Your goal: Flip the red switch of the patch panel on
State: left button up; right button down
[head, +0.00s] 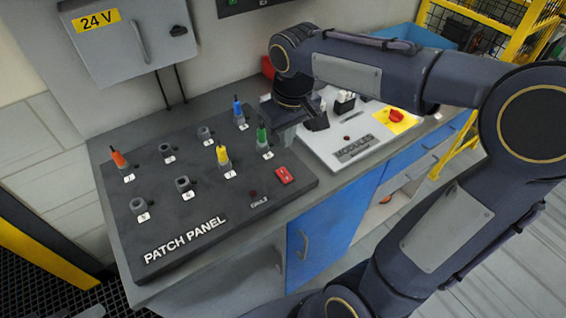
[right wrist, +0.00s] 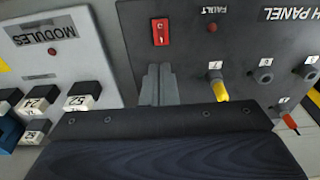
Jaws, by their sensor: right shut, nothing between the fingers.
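The patch panel (head: 165,225) is a dark slab on the bench. Its red switch (head: 284,175) sits near the right edge, beside a small dark red fault lamp (head: 252,194). The switch also shows at the top of the right wrist view (right wrist: 160,32); I cannot tell which way it is set. My right gripper (head: 284,138) is over the panel's right edge, behind the switch and near the green plug (head: 263,136). In the right wrist view its fingers (right wrist: 159,84) are together, empty and apart from the switch. My left gripper is not in view.
Blue (head: 239,110), yellow (head: 223,156) and orange (head: 119,159) plugs stand up from the panel among bare sockets. A grey 24 V box (head: 130,40) hangs on the wall.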

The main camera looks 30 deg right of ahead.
aim_at(283, 171)
jog(key=f, duration=0.3)
jog(key=w+f, duration=0.1)
jog(key=f, duration=0.6)
jog(key=shift+w+f, duration=0.15)
jog(key=shift+f, duration=0.2)
